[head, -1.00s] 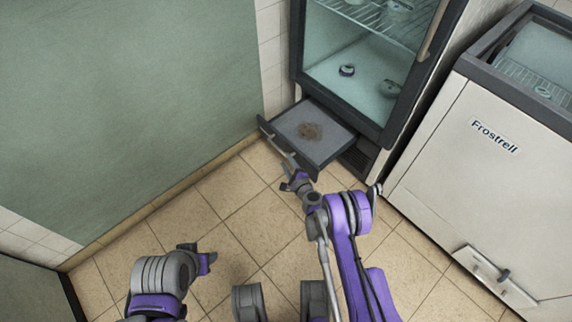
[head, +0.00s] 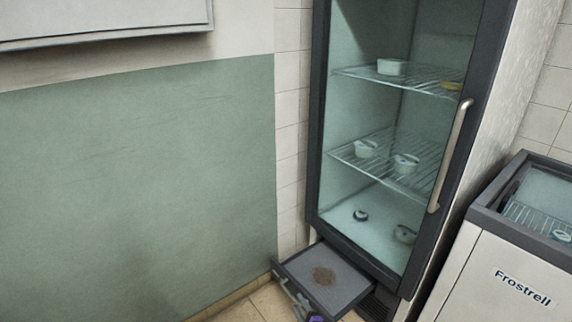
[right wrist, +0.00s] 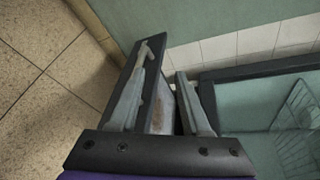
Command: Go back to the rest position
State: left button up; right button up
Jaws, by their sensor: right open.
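My right gripper (head: 302,304) shows at the bottom edge of the head view, at the front of an open drawer (head: 349,287). In the right wrist view its two grey fingers (right wrist: 163,68) are spread apart, with part of the drawer showing between them and nothing clearly held. Whether a finger touches the drawer front or its handle I cannot tell. My left gripper is out of the head view.
A white Frostrell chest (head: 480,285) stands at the right. A green wall panel (head: 140,190) fills the left. Little floor shows.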

jog(key=s+r+n+g, duration=0.25)
jog(key=r+n, duration=0.35)
jog(key=r, duration=0.8)
jog(key=s+d+r+n+g, duration=0.1)
jog(key=s+r+n+g, duration=0.3)
jog(key=s+r, duration=0.55)
jog(key=s+d+n+g+h, duration=0.1)
jog(key=s+d+n+h, duration=0.2)
jog(key=s, duration=0.7)
jog(key=s+d+n+g+h, duration=0.15)
jog(key=s+d, duration=0.25)
jog(key=s, duration=0.7)
jog(key=s+d+n+g+h, duration=0.1)
jog(key=s+d+n, duration=0.3)
jog(key=s, duration=0.6)
pick_arm(q)
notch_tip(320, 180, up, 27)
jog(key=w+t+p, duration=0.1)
jog(key=p, duration=2.2)
jog(key=shift+p, duration=0.35)
pick_arm(e)
notch_tip(320, 180, up, 28)
jog(key=t, duration=0.1)
jog(key=shift+w+d+f, duration=0.2)
jog(key=shift+w, duration=0.05)
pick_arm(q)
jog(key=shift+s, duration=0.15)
pick_arm(e)
jog(key=shift+s, duration=0.15)
